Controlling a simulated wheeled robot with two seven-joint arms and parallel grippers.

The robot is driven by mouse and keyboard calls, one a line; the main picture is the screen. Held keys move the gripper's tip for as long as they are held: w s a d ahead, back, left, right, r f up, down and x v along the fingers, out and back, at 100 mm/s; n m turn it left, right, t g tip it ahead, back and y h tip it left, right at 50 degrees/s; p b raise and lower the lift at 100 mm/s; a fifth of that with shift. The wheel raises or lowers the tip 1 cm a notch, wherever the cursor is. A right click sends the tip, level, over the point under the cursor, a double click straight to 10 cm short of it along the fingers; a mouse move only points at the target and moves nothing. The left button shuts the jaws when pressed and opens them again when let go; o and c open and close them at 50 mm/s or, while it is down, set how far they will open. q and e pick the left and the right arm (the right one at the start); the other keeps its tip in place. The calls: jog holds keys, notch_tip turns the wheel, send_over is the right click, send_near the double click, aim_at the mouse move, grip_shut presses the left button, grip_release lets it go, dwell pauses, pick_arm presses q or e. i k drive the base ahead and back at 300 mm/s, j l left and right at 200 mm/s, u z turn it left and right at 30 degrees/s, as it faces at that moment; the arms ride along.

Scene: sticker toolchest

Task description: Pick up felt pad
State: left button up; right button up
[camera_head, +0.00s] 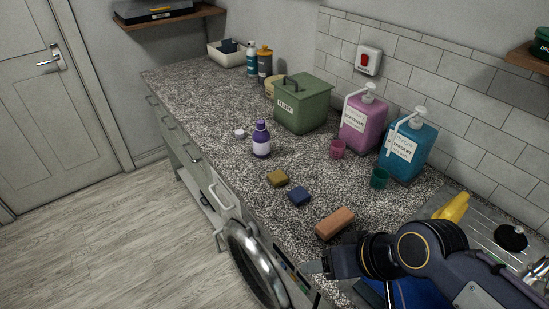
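No label marks the felt pad, and I cannot tell which small block it is. An olive-yellow block (278,178) and a dark blue block (299,196) lie apart on the speckled counter (215,105). A larger orange-brown block (335,222) lies nearer, close to the counter's front. My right gripper (328,254) comes in from the lower right, just in front of the orange-brown block. Its fingers look spread, with nothing seen between them. My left gripper is out of view.
A purple bottle (261,140), a green lidded box (303,104), pink (363,124) and blue (407,147) pump dispensers and two cups stand farther back. A metal sink area (482,226) with a yellow item (453,207) is at right. A round washer door (256,263) is below the counter.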

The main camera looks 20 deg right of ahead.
aim_at(299, 194)
jog(key=i+j+z, duration=0.8)
jog(key=k+l, duration=0.05)
jog(key=k, duration=0.05)
